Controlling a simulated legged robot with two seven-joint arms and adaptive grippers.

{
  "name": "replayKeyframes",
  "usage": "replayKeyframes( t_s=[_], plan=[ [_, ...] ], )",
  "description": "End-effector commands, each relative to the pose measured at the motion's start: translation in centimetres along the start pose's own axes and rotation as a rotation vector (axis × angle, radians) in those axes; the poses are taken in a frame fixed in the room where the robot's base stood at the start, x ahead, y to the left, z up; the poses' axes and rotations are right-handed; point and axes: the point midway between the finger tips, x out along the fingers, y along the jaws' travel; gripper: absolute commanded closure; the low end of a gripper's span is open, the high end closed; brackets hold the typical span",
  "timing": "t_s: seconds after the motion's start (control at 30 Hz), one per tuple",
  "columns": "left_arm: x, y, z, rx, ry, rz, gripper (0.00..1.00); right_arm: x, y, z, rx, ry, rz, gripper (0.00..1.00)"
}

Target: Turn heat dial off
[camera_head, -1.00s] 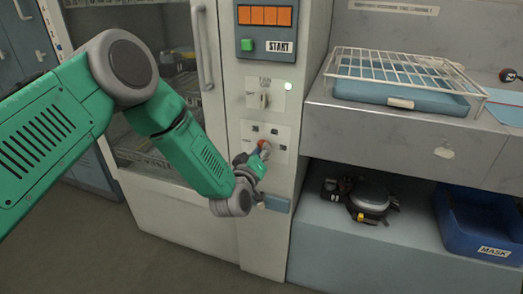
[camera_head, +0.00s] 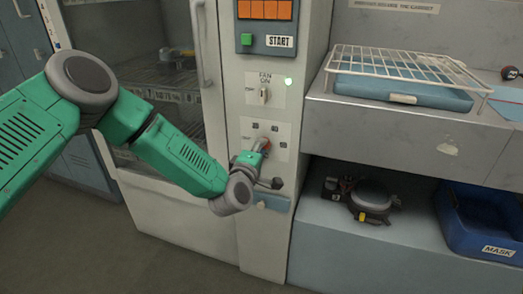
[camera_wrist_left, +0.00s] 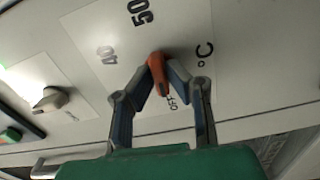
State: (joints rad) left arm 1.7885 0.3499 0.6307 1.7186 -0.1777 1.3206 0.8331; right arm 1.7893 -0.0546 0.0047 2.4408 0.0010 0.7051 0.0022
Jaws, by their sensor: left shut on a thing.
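The heat dial is a small orange-red knob (camera_head: 265,144) on a pale plate low on the cabinet's control column. In the left wrist view the knob (camera_wrist_left: 157,68) sits between my left gripper's fingertips (camera_wrist_left: 160,78). The fingers are closed in on its sides. The knob's lower end lies beside the OFF mark (camera_wrist_left: 172,102). The marks 40, 50 and °C are also printed on the plate. In the head view my left gripper (camera_head: 260,153) reaches up to the dial from below and partly covers it. My right gripper is in neither view.
A fan switch (camera_head: 264,95) with a lit green lamp (camera_head: 289,82) is above the dial. A cabinet door handle (camera_head: 201,45) stands to the left. A wire rack (camera_head: 405,68) and a blue MASK bin (camera_head: 480,240) are at the right.

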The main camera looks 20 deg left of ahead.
Motion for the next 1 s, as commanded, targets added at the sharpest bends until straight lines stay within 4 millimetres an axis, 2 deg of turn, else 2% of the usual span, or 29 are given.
replayKeyframes(
  t_s=[0.03, 0.3, 0.77, 0.8, 0.83, 1.0],
  plan=[
    [-0.39, -0.91, 0.38, -0.019, -0.011, -0.019, 1.00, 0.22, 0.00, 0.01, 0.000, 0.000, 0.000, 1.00],
    [-0.40, -0.84, 0.42, -0.088, -0.011, -0.019, 1.00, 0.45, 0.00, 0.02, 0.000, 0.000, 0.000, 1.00],
    [-0.41, -0.86, 0.41, -0.098, -0.011, -0.021, 1.00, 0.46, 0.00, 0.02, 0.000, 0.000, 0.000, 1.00],
    [-0.40, -0.85, 0.41, -0.098, -0.011, -0.020, 0.77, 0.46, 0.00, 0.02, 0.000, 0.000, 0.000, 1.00],
    [-0.39, -0.81, 0.40, -0.098, -0.010, -0.019, 0.68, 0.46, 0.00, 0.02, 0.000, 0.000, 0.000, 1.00],
    [-0.28, -0.45, 0.24, -0.098, -0.006, -0.011, 0.68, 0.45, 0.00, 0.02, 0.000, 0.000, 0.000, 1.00]
  ],
)
